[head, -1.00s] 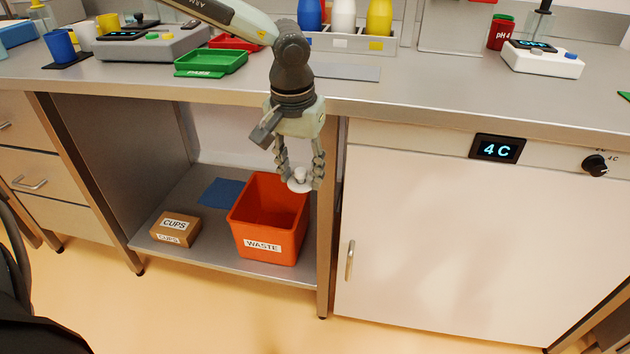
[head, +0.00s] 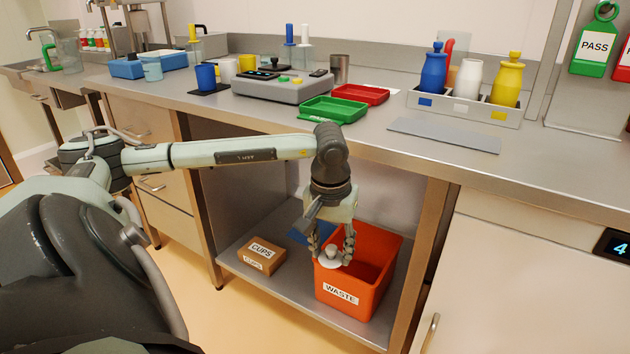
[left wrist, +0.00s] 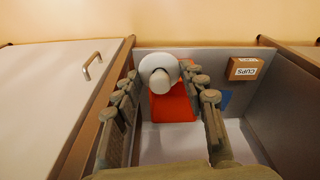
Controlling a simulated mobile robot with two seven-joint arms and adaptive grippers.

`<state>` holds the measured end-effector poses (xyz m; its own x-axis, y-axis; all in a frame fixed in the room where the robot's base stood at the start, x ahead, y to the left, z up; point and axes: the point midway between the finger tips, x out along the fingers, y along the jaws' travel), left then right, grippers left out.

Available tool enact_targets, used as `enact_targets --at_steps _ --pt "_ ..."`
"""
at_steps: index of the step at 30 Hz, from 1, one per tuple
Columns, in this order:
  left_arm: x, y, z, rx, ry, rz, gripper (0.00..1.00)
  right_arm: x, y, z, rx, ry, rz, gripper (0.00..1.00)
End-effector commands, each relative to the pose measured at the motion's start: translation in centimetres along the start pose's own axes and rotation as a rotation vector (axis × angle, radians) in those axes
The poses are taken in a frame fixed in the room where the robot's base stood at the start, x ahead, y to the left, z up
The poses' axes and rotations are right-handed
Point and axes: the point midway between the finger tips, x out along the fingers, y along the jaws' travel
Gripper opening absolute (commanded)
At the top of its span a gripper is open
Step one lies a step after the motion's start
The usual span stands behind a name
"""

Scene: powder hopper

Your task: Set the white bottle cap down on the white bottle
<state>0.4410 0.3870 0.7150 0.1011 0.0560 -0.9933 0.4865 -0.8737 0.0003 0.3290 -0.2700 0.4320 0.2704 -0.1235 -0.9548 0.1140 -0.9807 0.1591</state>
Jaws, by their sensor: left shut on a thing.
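The white bottle cap (head: 331,262) is a round disc with a knob, held at the fingertips of my left gripper (head: 332,248). The gripper points down and is shut on the cap in front of the bench, with the orange waste bin behind and below it in the head view. In the left wrist view the cap (left wrist: 158,70) shows between the fingertips. The white bottle (head: 467,79) stands upright and uncapped in the rack on the bench, between the blue and yellow bottles, far up and right of the gripper. My right gripper is not in view.
The grey rack (head: 440,103) also holds a blue bottle (head: 433,72) and a yellow bottle (head: 507,83), both capped. A flat grey plate (head: 445,136) lies before it. Green (head: 335,108) and red (head: 361,93) trays stand left. The orange waste bin (head: 378,250) is on the low shelf.

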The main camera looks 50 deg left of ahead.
Motion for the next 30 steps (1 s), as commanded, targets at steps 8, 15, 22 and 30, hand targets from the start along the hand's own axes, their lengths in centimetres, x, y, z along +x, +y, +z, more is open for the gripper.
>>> enact_targets --at_steps 8,15,22,30 --pt "-0.5 12.2 2.6 0.26 0.007 0.042 0.22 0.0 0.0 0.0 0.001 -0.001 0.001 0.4" --pt "-2.7 18.7 4.0 0.441 0.008 0.058 0.22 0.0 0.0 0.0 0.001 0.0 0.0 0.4" --pt "-5.3 20.6 4.4 0.507 0.006 0.058 0.22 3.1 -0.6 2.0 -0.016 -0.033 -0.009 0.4" --pt "-7.7 20.8 4.1 0.512 0.011 0.058 0.22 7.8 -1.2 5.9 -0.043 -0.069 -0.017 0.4"
